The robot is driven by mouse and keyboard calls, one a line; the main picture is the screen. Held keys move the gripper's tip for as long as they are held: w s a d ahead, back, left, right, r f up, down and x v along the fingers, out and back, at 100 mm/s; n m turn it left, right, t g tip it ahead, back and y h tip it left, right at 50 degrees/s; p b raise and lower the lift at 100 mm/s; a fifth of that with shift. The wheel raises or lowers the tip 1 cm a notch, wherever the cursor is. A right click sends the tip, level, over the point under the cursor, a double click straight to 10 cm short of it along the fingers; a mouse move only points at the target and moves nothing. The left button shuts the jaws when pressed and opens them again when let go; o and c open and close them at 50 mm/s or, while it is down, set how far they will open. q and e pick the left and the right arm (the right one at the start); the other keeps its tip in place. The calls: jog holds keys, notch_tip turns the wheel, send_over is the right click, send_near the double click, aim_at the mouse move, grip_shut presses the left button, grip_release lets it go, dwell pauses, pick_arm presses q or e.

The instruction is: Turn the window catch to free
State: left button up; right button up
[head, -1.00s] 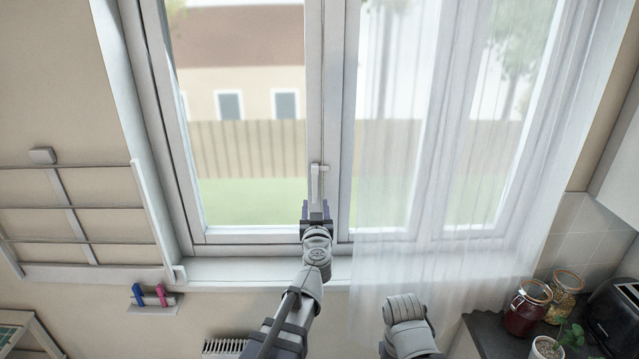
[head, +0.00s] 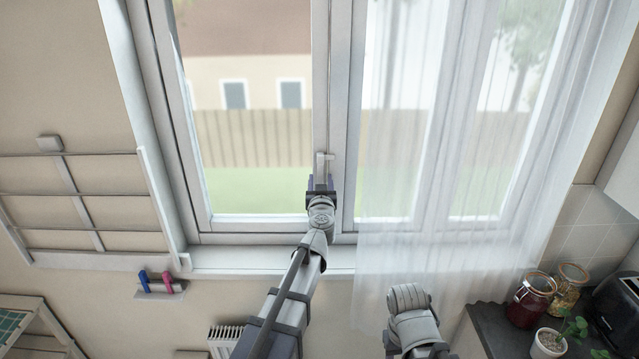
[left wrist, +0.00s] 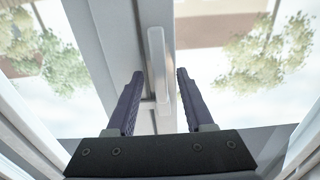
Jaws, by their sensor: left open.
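The window catch (head: 321,162) is a pale upright lever on the white window frame, left of the curtain. Only its upper part shows above my left gripper in the head view. My left gripper (head: 320,185) is at the lower part of the catch, with its dark fingers pointing up at the frame. In the left wrist view the catch handle (left wrist: 157,62) stands between the two spread fingers of the open gripper (left wrist: 160,74), with a gap on each side. No contact shows. My right gripper is not in view; only part of my right arm shows.
A sheer curtain (head: 440,180) hangs right of the catch. A wire rack (head: 80,212) is on the left wall above a small shelf with blue and pink pegs (head: 157,287). Jars (head: 530,302), a plant and a toaster (head: 620,305) stand on the right counter.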

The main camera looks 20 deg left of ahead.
pick_arm(q)
grip_shut()
dwell(1.3)
